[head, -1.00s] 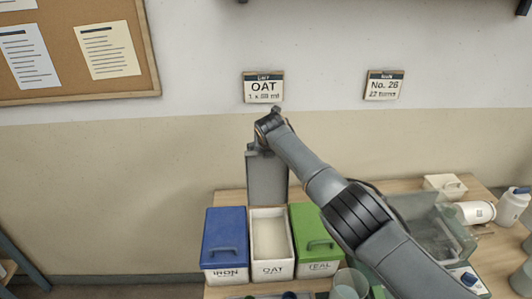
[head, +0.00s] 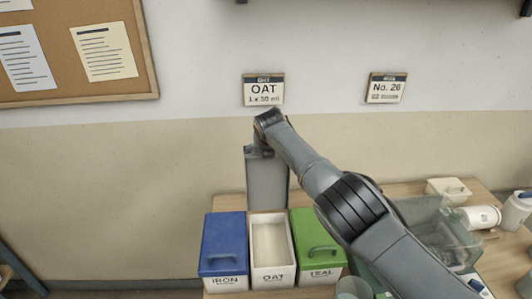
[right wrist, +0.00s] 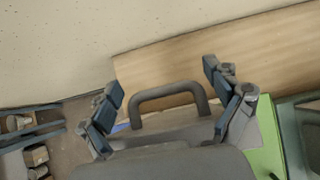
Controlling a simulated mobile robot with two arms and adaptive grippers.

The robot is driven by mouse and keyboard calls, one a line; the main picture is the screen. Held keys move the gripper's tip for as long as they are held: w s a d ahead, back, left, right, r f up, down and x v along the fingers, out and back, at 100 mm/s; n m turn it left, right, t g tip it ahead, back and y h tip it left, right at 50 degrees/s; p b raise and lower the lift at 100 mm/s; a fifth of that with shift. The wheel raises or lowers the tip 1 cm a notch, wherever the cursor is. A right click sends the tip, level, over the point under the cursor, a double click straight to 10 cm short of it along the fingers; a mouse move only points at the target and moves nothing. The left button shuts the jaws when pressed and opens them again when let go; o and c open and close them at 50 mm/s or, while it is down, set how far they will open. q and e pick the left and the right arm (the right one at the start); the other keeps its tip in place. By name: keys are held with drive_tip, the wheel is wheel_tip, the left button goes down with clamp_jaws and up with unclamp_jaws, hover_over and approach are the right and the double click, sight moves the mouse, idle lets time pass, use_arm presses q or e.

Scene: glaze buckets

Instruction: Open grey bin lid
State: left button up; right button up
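The grey bin (head: 272,276), labelled OAT, stands between the blue and green bins. Its grey lid (head: 266,185) stands upright at the bin's back, so the pale contents show. My right arm reaches over from the right, and its wrist is at the lid's top edge in the head view. In the right wrist view, the grey lid handle (right wrist: 168,97) lies between the two spread fingers of my right gripper (right wrist: 172,105), with room at both sides. In the head view that gripper is hidden behind the lid and wrist. My left gripper is not in view.
A blue-lidded bin (head: 223,245) labelled IRON stands left and a green-lidded bin (head: 316,245) labelled TEAL right, both shut. A clear box (head: 430,215), a white container (head: 449,189) and a white bottle (head: 516,208) stand to the right. Wall signs (head: 263,90) hang above.

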drive_tip(key=shift+f, duration=0.35)
drive_tip(key=shift+s+r, duration=0.1)
drive_tip(key=shift+r, duration=0.55)
drive_tip(key=shift+s+d+r, duration=0.1)
drive_tip(key=shift+s+r, duration=0.35)
drive_tip(key=shift+s, duration=0.05)
drive_tip(key=v, duration=0.9)
drive_tip(key=shift+s+r, duration=0.25)
drive_tip(key=shift+r, duration=0.05)
